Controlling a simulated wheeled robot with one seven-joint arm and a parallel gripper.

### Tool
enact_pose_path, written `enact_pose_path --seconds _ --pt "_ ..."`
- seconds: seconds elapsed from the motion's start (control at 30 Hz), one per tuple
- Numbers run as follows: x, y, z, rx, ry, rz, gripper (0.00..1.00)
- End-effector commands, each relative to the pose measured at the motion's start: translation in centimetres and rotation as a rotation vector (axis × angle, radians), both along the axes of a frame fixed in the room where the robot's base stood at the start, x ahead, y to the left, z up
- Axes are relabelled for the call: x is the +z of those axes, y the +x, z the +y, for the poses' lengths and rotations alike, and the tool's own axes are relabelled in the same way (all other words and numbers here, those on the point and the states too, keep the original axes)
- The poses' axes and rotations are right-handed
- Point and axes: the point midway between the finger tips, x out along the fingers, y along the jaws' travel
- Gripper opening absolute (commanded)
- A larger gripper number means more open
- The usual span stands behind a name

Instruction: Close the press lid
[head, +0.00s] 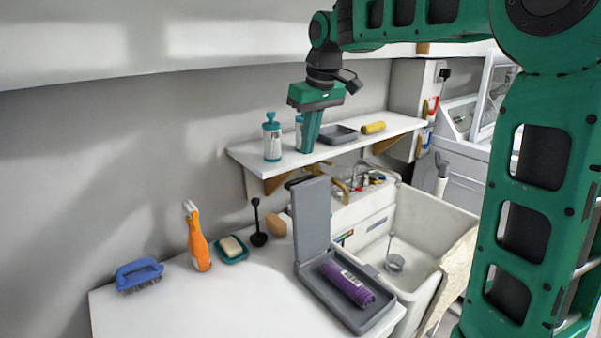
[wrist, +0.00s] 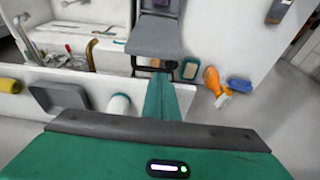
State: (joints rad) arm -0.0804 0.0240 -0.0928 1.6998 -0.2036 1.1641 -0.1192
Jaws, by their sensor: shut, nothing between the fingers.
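The grey press stands on the white counter, its lid (head: 311,216) open and roughly upright at the back of its base (head: 336,309). A purple cylinder with a pale label (head: 347,284) lies in the base. The lid also shows in the wrist view (wrist: 155,36), beyond my fingers. My gripper (head: 307,151) is shut and empty, pointing down over the wall shelf, above and behind the lid and apart from it. Its fingers also show in the wrist view (wrist: 160,76).
The shelf (head: 240,153) holds teal-and-white bottles (head: 271,142), a dark tray (head: 338,135) and a yellow roll (head: 373,127). A blue brush (head: 138,274), orange bottle (head: 198,243), soap dish (head: 232,249) and black ladle (head: 258,238) line the counter. A white sink (head: 437,222) is at right.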

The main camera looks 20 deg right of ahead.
Motion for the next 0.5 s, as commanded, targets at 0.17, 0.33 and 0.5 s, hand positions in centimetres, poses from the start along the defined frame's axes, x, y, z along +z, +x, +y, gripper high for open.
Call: enact_pose_path --seconds 0.17,0.33,0.5 --pt "-0.9 0.7 0.5 0.015 0.000 -0.002 0.00" --pt "-3.6 1.3 0.5 0.012 0.000 0.000 0.00" --pt "-6.4 1.9 0.6 0.011 -0.001 0.000 0.00"
